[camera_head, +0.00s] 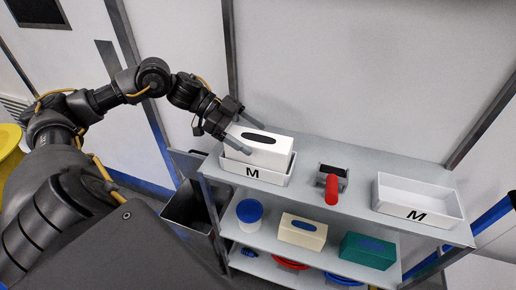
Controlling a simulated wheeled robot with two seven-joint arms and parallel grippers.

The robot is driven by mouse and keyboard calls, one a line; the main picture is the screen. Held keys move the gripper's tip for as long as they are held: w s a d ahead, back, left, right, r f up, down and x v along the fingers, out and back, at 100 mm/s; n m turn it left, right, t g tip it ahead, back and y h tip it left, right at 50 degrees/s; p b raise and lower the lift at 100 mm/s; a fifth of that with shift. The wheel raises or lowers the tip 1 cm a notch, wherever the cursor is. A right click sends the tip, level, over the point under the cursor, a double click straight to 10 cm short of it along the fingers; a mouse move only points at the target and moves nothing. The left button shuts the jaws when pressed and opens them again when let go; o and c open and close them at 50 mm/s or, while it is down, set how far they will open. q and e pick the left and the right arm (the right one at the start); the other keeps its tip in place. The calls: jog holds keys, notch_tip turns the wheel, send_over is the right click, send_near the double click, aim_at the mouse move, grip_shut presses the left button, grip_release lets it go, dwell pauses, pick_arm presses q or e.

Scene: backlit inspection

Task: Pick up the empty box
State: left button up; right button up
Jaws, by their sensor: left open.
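A white tissue box (272,152) with a dark oval slot on top sits in a white tray marked M (253,175) at the left end of the top shelf. No tissue shows in its slot. My left gripper (256,139) is at this box's left end, its fingers open, one toward the far side and one toward the near side. I cannot tell whether they touch it. A second white tray marked M (418,213) at the right end of the shelf has nothing in it. My right gripper is not in view.
A scanner-like device with a red handle (331,188) lies between the trays on the shelf (350,212). Below are a blue-lidded tub (249,212), a cream tissue box (302,231) and a green one (368,251). A dark bin (187,210) stands left of the shelf.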

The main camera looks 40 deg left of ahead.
pick_arm(q)
jog(key=shift+p+x, duration=0.3)
jog(key=shift+x, duration=1.2)
jog(key=shift+c, duration=0.5)
jog(key=c, duration=1)
jog(key=shift+o, duration=0.2)
jog(key=shift+r, duration=0.1)
notch_tip(320, 180, up, 10)
jog(key=shift+f+b, duration=0.1)
jog(key=shift+b, duration=0.55)
jog(key=shift+s+a, duration=0.1)
jog(key=shift+a, duration=0.05)
